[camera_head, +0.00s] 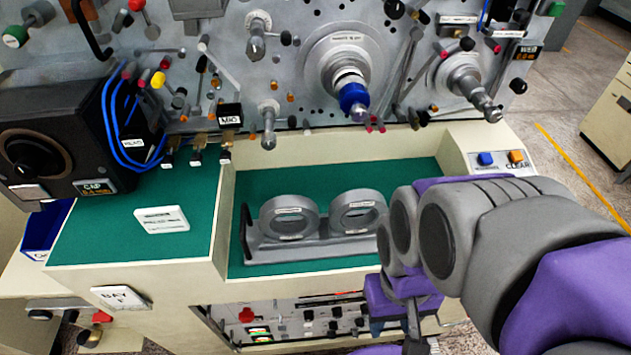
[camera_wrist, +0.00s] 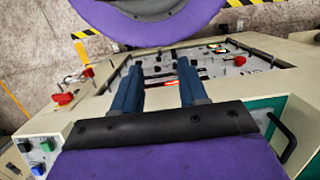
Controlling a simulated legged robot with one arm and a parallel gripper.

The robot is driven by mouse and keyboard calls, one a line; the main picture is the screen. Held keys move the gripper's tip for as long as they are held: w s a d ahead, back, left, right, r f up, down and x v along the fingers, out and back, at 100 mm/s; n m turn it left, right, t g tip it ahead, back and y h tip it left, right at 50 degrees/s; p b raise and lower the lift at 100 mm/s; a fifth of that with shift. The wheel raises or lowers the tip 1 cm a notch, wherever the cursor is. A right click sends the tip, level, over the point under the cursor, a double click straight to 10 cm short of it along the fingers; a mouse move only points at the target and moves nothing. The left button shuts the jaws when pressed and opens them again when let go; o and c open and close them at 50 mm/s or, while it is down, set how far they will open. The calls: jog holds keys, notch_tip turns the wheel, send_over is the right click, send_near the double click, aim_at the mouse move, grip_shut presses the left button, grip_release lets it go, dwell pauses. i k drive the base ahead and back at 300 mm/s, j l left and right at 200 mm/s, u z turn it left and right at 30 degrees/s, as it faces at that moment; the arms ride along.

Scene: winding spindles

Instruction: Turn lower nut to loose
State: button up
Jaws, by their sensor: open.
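Several metal spindles project from the grey upright panel in the head view. The large central spindle carries a blue nut or collar (camera_head: 353,97) in front of a round plate. A smaller spindle (camera_head: 268,122) sits lower and to its left, and another spindle (camera_head: 470,84) sits to its right. I cannot tell which part is the lower nut. My gripper (camera_wrist: 160,68) shows two blue fingers, apart and empty, in the wrist view. In the head view it is low at the bench front, well below the spindles, its fingertips unclear.
A grey rack with two rings (camera_head: 315,240) stands in the green recess. A black box with a dial (camera_head: 48,145) is at left. Push buttons (camera_head: 500,160) are on the right ledge. The front control panel (camera_wrist: 220,62) with red knobs lies beyond my fingers.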

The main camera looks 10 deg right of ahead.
aim_at(354, 92)
jog(key=k+j+z, duration=0.1)
jog(key=k+z, duration=0.2)
jog(key=k, duration=0.5)
jog(key=k+z, duration=0.3)
jog(key=k, duration=0.5)
